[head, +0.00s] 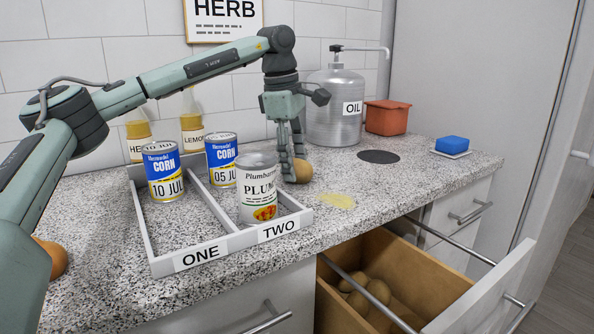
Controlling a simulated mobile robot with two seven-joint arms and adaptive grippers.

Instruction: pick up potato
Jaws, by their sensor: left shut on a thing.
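A brown potato (303,171) is on the granite counter, just right of the two-part tray. My left gripper (294,165) reaches down to it from above, its fingers at the potato's left side and shut on it. More potatoes (377,292) lie in the open wooden drawer below the counter. My right gripper is not in view.
The tray (205,256), labelled ONE and TWO, holds two corn cans (163,172) and a plum can (259,190). An oil canister (333,110), orange pot (386,118), blue sponge (452,144), dark disc (378,157) and yellow patch (336,200) are to the right. The drawer (455,285) stands open.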

